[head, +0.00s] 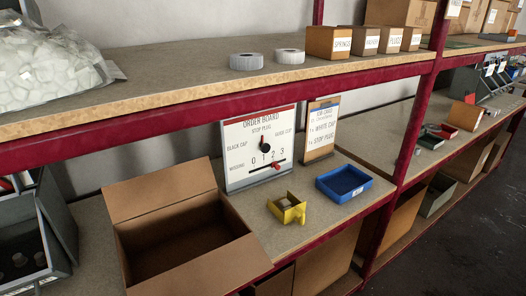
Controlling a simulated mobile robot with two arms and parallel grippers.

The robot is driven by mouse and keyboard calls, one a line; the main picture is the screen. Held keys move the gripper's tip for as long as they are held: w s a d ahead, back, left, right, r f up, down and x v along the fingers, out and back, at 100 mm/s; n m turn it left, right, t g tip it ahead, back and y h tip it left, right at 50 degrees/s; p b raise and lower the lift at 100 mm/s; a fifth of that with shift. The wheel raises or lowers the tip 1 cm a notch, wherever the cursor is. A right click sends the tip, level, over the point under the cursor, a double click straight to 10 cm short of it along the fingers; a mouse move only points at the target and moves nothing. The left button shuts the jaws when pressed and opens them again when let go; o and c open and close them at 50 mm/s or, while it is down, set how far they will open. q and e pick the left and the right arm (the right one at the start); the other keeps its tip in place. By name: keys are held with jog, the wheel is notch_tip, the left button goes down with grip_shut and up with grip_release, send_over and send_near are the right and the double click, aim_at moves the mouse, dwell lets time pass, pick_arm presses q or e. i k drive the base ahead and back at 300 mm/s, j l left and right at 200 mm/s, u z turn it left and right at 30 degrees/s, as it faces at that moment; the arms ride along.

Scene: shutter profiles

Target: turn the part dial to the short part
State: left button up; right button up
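The order board (257,178) is a white panel with a red top strip, upright on the lower shelf. Its part dial is a round black knob (265,146) with a small red mark that appears to sit at its top, towards the label STOP PLUG. Other labels around it include BLACK CAP at the left; the right one is too small to read surely. Below is a scale 0 1 2 3 with a red pointer (276,166) near 2. A clipboard card (321,130) beside it lists a white cap and a stop plug. Neither gripper is in view.
An open cardboard box (230,251) stands left of the board. A yellow fixture (287,209) and a blue tray (344,183) sit in front of it. The upper shelf (180,84) with its red rail runs above. Some shelf is bare between these things.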

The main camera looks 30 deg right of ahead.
aim_at(265, 148)
jog(key=l+u, duration=0.2)
jog(key=l, duration=0.3)
jog(key=k+l+u, duration=0.2)
jog(key=l, duration=0.25)
jog(key=l+u, duration=0.2)
jog(key=l, duration=0.3)
